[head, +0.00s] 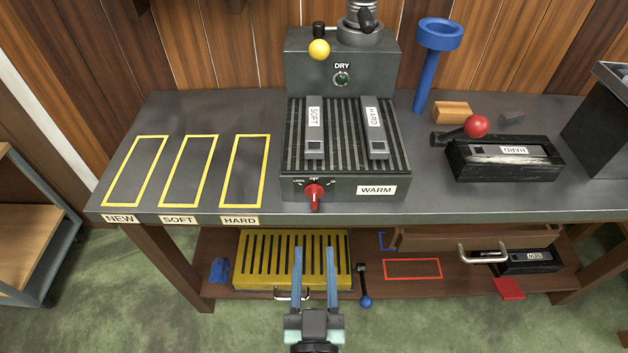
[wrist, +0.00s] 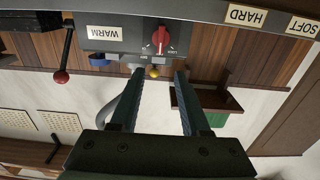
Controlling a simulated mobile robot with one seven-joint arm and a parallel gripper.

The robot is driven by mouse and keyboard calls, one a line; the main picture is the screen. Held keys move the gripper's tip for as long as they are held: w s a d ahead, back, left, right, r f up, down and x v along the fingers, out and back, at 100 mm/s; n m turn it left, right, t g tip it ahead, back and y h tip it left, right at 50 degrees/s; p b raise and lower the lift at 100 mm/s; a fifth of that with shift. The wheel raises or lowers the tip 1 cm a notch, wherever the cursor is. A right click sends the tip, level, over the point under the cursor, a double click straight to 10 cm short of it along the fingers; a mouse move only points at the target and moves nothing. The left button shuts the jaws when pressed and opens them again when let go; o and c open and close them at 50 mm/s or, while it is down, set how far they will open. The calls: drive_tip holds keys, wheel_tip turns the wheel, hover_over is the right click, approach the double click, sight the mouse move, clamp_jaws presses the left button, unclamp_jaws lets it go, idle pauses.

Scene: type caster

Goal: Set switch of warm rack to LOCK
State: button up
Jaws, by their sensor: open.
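The warm rack (head: 290,165) is a dark grey ribbed unit on the bench with a WARM label (head: 376,190) on its front. Its switch, a red knob (head: 314,196), sits left of that label. Small lettering surrounds it, with LOCK at its upper left in the head view and OFF above it. Its grip stands about upright, apparently in line with OFF. The knob shows upside down in the wrist view (wrist: 160,40). My gripper (head: 315,252) is open and empty, below and in front of the knob. In the wrist view its fingertips (wrist: 159,72) are apart from the knob, which lies beyond the gap.
Two bars labelled SOFT (head: 314,125) and HARD (head: 376,125) lie on the rack. Below the bench edge are a yellow slotted tray (head: 250,262) and an open drawer (head: 430,240). Yellow outlines (head: 188,170) at left are empty.

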sight(314, 197)
drive_tip(key=w, duration=1.2)
drive_tip(key=shift+w, duration=0.4)
clamp_jaws()
drive_tip(key=shift+s+f, duration=0.1)
drive_tip(key=shift+f, duration=0.05)
